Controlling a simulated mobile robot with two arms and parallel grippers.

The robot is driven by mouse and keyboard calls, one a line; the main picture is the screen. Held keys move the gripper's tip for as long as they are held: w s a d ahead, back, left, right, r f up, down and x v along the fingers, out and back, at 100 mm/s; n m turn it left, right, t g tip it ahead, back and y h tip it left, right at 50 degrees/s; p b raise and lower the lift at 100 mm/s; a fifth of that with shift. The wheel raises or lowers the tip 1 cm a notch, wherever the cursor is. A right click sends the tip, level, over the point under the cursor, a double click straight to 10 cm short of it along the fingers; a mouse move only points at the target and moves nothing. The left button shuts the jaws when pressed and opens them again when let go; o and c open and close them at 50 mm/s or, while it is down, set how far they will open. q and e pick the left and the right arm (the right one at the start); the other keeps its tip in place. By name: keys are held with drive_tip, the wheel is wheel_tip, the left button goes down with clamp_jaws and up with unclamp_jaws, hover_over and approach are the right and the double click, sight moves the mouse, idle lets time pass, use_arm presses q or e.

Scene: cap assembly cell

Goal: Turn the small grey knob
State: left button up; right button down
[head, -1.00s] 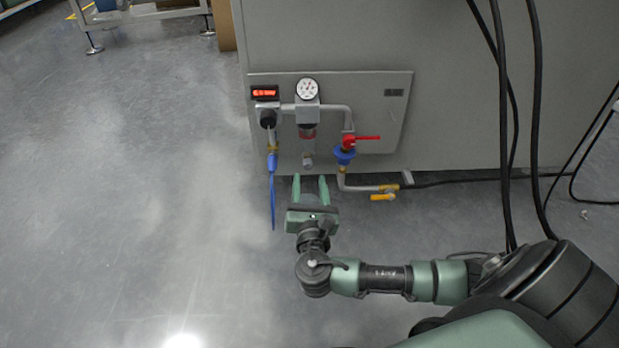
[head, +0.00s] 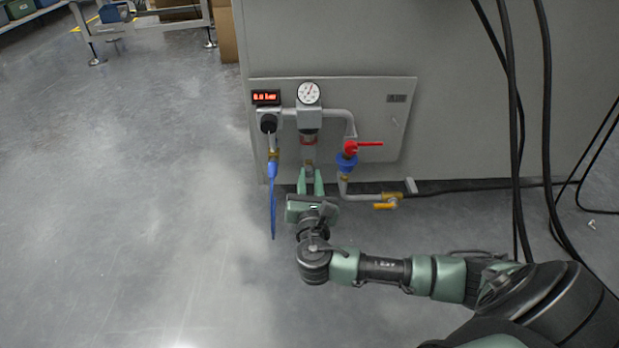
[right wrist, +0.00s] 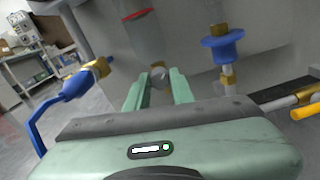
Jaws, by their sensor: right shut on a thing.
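The small grey knob (head: 309,167) is at the bottom of the filter bowl under the gauge on the grey panel. In the right wrist view the knob (right wrist: 158,73) shows between the far ends of the two green fingers. My right gripper (head: 310,173) points up at the panel from below, and its fingers are closed in around the knob. It also shows in the right wrist view (right wrist: 159,80). The filter bowl with a red ring (head: 308,148) is directly above. The gauge (head: 309,93) and a red lit display (head: 266,97) are above that. My left gripper is not in view.
A blue hose (head: 272,200) hangs just left of my gripper. A red-handled valve (head: 364,145) with a blue collar (head: 346,161) is to the right, with a yellow-handled valve (head: 386,205) lower down. Black cables (head: 514,130) hang at the right. The floor at left is clear.

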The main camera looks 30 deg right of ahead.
drive_tip(key=shift+m+p, duration=0.45)
drive_tip(key=shift+m, duration=0.05)
drive_tip(key=c, duration=1.2)
unclamp_jaws()
drive_tip(key=shift+s+a, duration=0.15)
drive_tip(key=shift+s, duration=0.15)
drive_tip(key=p+v, duration=0.4)
drive_tip(key=v, duration=0.3)
drive_tip(key=shift+p, duration=0.4)
